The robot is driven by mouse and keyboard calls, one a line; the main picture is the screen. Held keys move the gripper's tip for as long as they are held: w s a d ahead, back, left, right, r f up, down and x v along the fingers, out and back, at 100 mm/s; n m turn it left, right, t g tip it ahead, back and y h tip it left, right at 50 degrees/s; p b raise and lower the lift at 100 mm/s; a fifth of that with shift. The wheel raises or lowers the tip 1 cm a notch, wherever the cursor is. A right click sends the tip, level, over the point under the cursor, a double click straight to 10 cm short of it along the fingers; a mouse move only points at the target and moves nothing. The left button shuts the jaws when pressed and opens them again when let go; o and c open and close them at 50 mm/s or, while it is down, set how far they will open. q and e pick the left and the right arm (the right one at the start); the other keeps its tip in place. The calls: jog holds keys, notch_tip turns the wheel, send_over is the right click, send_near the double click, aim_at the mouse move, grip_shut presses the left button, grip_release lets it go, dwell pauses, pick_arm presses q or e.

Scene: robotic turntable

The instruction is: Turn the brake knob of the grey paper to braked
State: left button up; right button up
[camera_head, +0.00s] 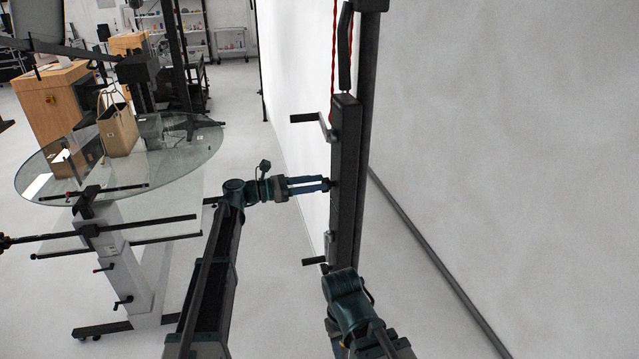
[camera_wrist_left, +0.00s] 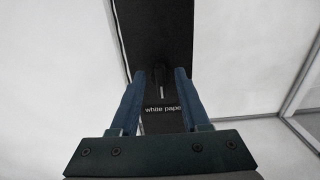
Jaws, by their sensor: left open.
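A tall black box (camera_head: 347,180) is mounted on the dark post along the paper backdrop. In the left wrist view its dark face (camera_wrist_left: 150,30) carries a small dark knob (camera_wrist_left: 159,76), with a short white line below it and a label that reads "white pape", the end cut off by a finger. No grey paper label shows. My left gripper (camera_head: 327,185) is open, its blue fingers pointing at the box. In the left wrist view its fingertips (camera_wrist_left: 160,73) stand on either side of the knob; I cannot tell whether they touch it. My right arm shows at the bottom, its jaws out of sight.
Crank handles (camera_head: 305,117) stick out left from the box's upper part and from its lower end (camera_head: 314,261). A glass turntable (camera_head: 185,160) with a paper bag (camera_head: 117,130) stands at left. Open floor lies between it and the backdrop (camera_head: 500,130).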

pick_arm(q)
jog(key=shift+w+d, duration=0.2)
jog(key=shift+d, duration=0.5)
jog(key=shift+c, duration=0.2)
grip_shut()
